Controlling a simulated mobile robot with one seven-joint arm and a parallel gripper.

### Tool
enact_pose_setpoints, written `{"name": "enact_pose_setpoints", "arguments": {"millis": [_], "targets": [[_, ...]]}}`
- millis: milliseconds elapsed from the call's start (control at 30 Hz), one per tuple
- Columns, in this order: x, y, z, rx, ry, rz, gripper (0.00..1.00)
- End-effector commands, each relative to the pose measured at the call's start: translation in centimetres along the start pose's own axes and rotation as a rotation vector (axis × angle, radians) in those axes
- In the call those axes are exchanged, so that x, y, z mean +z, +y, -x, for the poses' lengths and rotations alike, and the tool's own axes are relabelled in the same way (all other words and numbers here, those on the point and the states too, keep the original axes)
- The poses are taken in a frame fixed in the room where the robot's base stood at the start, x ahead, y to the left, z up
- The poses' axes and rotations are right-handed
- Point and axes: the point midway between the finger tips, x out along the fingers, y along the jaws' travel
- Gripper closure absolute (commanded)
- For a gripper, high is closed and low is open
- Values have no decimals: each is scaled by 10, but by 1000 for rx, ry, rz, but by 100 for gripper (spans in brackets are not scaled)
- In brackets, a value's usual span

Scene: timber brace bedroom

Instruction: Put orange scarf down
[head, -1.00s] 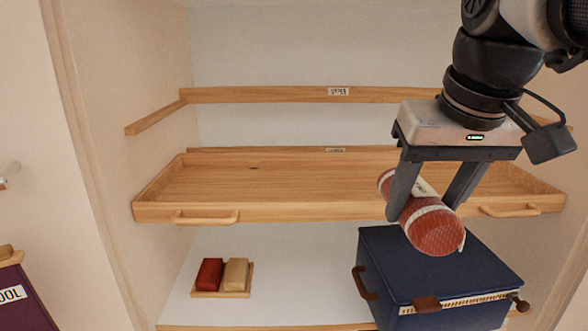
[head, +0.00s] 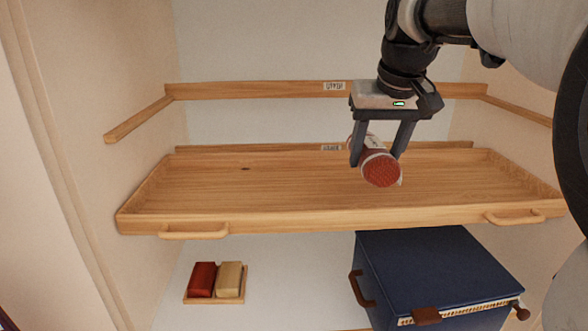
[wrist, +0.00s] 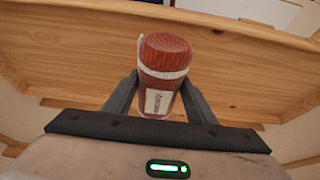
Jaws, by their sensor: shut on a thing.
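A rolled orange-red scarf (head: 380,168) with a pale band and label is held in my gripper (head: 378,158). The wrist view shows the scarf (wrist: 166,54) between both fingers, its rolled end facing up in that picture. My gripper is shut on it. In the head view the scarf appears over the right half of the wooden pull-out tray (head: 280,190), which looks empty. I cannot tell whether the scarf touches the tray floor.
A navy blue box (head: 430,265) with brown handles stands below the tray at right. A small wooden holder (head: 214,299) with a red and a cream block sits below at left. A wooden rail (head: 260,91) runs behind and above. The tray's left half is clear.

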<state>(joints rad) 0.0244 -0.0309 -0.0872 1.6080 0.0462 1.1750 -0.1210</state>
Motion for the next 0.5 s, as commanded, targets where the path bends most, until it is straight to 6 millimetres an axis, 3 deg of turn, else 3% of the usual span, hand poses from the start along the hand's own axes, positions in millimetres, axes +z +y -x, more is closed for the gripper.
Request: {"name": "enact_pose_setpoints", "arguments": {"millis": [100, 367, 500], "targets": [[-18, 0, -10, 0, -1, 0, 74], [-4, 0, -34, 0, 1, 0, 74], [5, 0, -55, 0, -1, 1, 74]]}}
